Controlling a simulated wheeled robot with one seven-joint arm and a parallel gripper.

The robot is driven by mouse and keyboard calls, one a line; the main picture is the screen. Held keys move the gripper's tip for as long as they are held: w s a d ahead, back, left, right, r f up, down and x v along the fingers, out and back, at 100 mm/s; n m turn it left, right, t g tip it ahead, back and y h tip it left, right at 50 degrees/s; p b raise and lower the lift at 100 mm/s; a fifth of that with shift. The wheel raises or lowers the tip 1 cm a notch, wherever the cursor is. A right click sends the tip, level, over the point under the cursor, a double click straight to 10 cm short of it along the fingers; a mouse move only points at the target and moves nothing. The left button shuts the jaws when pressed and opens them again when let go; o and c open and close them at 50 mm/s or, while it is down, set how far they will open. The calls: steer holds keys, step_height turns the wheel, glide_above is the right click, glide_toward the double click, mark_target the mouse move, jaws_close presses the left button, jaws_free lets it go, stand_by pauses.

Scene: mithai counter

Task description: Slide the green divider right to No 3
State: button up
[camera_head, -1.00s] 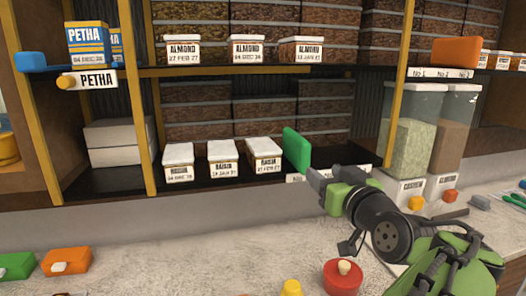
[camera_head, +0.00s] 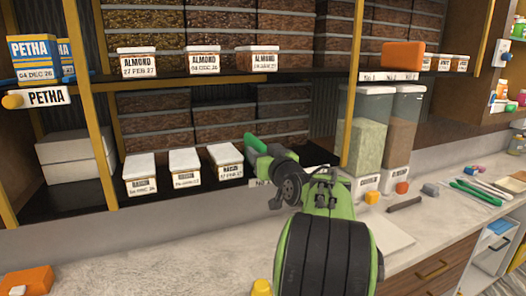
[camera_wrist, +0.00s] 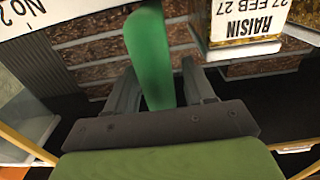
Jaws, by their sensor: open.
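The green divider stands on the lower shelf, just right of the raisin boxes; in the head view only its top (camera_head: 255,142) shows behind my gripper (camera_head: 262,156). In the wrist view the divider (camera_wrist: 150,55) rises between the two grey fingers of my gripper (camera_wrist: 163,85). The fingers are open, one on each side of it, with a visible gap at least on the right. A "No 2" label (camera_head: 262,182) on the shelf edge is partly hidden by my arm; it also shows upside down in the wrist view (camera_wrist: 20,10). I see no No 3 label on this shelf.
Raisin boxes (camera_head: 186,168) stand left of the divider; one is close in the wrist view (camera_wrist: 245,25). Clear jars (camera_head: 362,135) stand to the right. Almond boxes (camera_head: 194,60) and an orange divider (camera_head: 403,55) are on the upper shelf (camera_head: 300,77).

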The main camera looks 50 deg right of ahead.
jaws_close()
steer(key=shift+s, duration=0.1)
